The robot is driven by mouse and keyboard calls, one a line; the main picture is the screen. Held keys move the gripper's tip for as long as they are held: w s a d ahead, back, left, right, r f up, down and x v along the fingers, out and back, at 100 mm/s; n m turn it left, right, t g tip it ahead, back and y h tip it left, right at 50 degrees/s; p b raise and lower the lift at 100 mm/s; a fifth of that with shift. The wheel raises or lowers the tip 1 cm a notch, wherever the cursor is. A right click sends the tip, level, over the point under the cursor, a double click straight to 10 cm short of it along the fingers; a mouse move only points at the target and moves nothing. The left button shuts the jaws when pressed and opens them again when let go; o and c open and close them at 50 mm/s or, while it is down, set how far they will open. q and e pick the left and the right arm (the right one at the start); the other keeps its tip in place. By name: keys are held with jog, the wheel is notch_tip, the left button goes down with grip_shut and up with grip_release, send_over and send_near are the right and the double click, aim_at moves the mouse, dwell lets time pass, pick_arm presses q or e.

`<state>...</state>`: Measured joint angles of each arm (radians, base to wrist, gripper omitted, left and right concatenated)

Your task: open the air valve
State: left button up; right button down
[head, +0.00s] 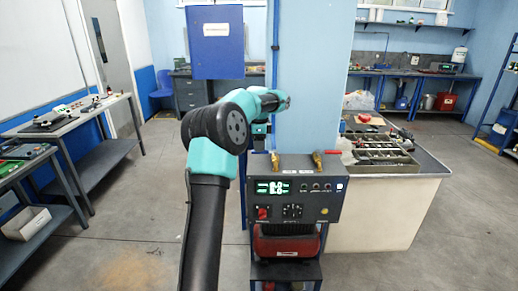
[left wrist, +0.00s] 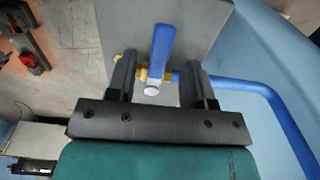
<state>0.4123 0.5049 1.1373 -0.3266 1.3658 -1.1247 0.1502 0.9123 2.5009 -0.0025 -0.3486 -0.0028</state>
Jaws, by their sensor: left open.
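The air valve shows in the left wrist view as a blue lever handle (left wrist: 162,50) on a brass body (left wrist: 145,74) with a pale round cap below it. The lever stands across the line of the blue pipe (left wrist: 258,90). My left gripper (left wrist: 160,70) is open, with one dark finger on each side of the valve and lever. I cannot tell whether either finger touches it. In the head view my left gripper (head: 280,103) is at the blue pipe (head: 276,50) on the pale blue column, and the valve is hidden there. My right gripper is not in view.
A control box (head: 293,200) with a green display and two brass-yellow fittings on top stands below my left gripper, over a red machine (head: 286,242). A blue cabinet (head: 216,42) hangs behind the arm. A bench with a parts tray (head: 380,155) is at right.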

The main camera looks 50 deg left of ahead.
pick_arm(q)
jog(key=shift+f, duration=1)
grip_shut()
